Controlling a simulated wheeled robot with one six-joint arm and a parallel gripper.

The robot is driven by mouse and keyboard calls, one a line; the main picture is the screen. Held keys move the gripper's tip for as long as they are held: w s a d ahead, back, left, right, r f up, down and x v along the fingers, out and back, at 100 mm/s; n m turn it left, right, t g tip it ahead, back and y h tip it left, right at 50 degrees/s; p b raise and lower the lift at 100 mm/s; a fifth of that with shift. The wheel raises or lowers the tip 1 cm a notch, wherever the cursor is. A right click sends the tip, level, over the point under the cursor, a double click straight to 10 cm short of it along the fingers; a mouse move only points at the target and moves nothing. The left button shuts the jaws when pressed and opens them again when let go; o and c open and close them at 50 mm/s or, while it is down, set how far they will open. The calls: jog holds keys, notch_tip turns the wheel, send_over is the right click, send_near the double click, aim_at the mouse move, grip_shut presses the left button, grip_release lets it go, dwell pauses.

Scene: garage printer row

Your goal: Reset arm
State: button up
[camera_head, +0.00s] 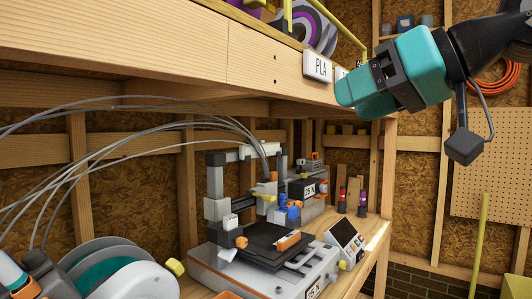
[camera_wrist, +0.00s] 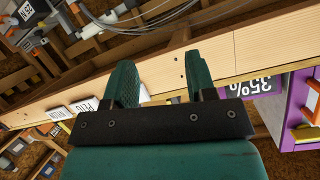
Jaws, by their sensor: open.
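My arm comes in from the top right of the head view. My gripper (camera_head: 345,97) is raised in front of the upper shelf, near the PLA label (camera_head: 317,66). In the wrist view its two green fingers stand apart with nothing between them, so my gripper (camera_wrist: 161,78) is open and empty. The wooden shelf beam (camera_wrist: 245,50) shows behind the fingers; whether they touch it cannot be told.
A 3D printer (camera_head: 265,255) stands on the wooden bench below, with grey tubes arching leftward. Filament spools (camera_head: 110,265) are at the lower left. A purple box (camera_wrist: 295,108) shows right in the wrist view. A pegboard (camera_head: 490,180) hangs on the right wall.

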jog(key=s+f+g+h, duration=0.2)
jog(key=s+f, duration=0.3)
jog(key=f, duration=0.5)
jog(key=s+d+f+g+h, duration=0.1)
jog(key=s+f+g, duration=0.3)
jog(key=f, duration=0.6)
jog(key=s+d+f+g+h, duration=0.1)
jog(key=s+f+g+h, duration=0.2)
jog(key=s+f, duration=0.3)
notch_tip(320, 180, down, 5)
jog(key=shift+d+r, duration=0.1)
jog(key=shift+d, duration=0.1)
jog(key=shift+s, duration=0.1)
jog(key=shift+c, duration=0.7)
jog(key=shift+a, duration=0.1)
